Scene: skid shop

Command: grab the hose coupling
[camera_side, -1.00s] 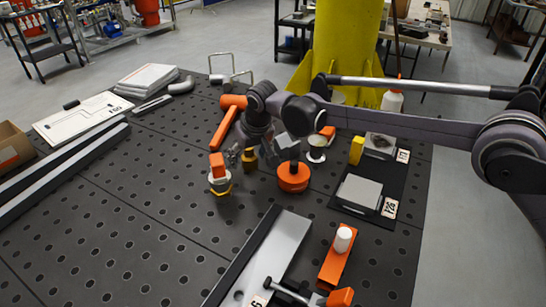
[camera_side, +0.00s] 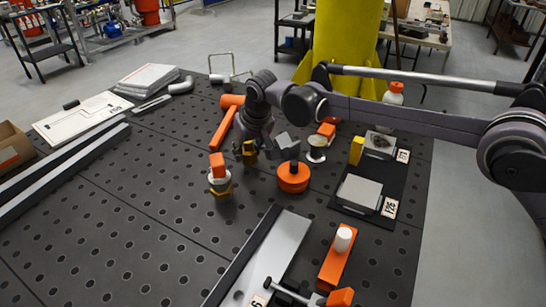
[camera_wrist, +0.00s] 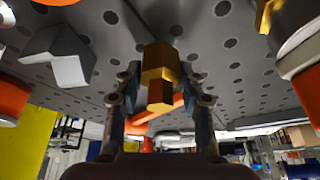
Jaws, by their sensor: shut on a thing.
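The hose coupling, as I take it, is a brass-yellow fitting (camera_side: 250,153) near the middle of the perforated table. In the wrist view, the coupling (camera_wrist: 160,72) sits between both fingers, which press on its sides. My gripper (camera_side: 249,155) points down and is shut on it; in the wrist view the gripper (camera_wrist: 160,88) has its fingertips on either side. The fingers hide part of the coupling, and I cannot tell clearly whether its lower end touches the table.
A fitting with an orange top and yellow base (camera_side: 219,178) stands close on the left. An orange round piece (camera_side: 293,178) and a grey block (camera_side: 287,145) are close on the right. An orange mallet (camera_side: 226,125) lies behind. The front-left table is clear.

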